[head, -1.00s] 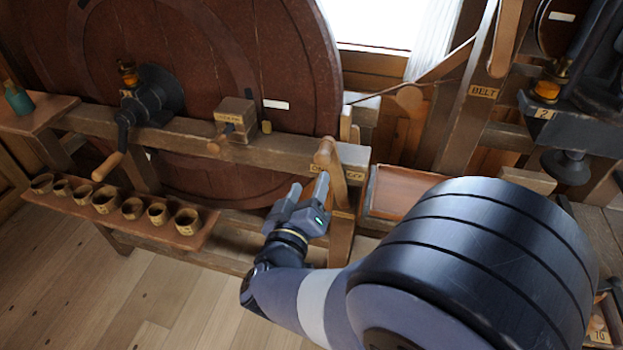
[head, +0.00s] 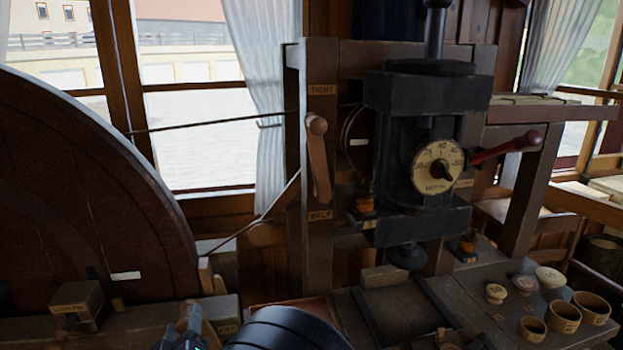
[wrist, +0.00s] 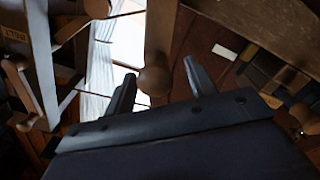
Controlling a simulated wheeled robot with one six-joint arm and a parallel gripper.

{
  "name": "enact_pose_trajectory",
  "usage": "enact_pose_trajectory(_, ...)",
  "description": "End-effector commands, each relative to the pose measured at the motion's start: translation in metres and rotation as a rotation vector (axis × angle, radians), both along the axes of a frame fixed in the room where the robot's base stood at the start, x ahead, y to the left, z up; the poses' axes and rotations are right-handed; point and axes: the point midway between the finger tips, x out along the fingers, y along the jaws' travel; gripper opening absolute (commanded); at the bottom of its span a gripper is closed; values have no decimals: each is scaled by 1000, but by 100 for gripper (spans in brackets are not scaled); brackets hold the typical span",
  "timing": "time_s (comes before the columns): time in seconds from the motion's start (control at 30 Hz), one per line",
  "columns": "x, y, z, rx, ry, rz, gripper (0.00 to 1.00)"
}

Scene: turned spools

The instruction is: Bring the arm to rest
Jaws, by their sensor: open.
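My gripper (head: 187,322) is only just in the head view, at the bottom edge left of centre, beside the dark rounded top of my own arm. In the wrist view my gripper (wrist: 159,67) shows two dark fingers spread apart with nothing clamped. A round wooden knob (wrist: 153,80) on a wooden lever appears between the fingers, with visible space on both sides. How far it lies beyond the fingertips I cannot tell. Most of my arm is outside the head view.
A large dark red wheel (head: 90,200) fills the left, with a locking-pin block (head: 78,305) at its foot. A black press with a dial (head: 438,167) and red-knobbed lever (head: 505,147) stands right of centre. A wooden belt lever (head: 318,160) is on its post. Cups (head: 563,317) stand lower right.

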Motion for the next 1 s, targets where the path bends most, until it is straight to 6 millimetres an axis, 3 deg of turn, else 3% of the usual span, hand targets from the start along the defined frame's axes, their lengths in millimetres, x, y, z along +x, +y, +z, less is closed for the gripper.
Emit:
enact_pose_trajectory(0.13,17,3,1,0,0,-2,53)
enact_pose_trajectory(0.67,17,-7,3,2,0,-1,53)
enact_pose_trajectory(0.87,24,-12,18,43,-5,-12,53)
enact_pose_trajectory(1.0,34,-21,38,104,-13,-30,53)
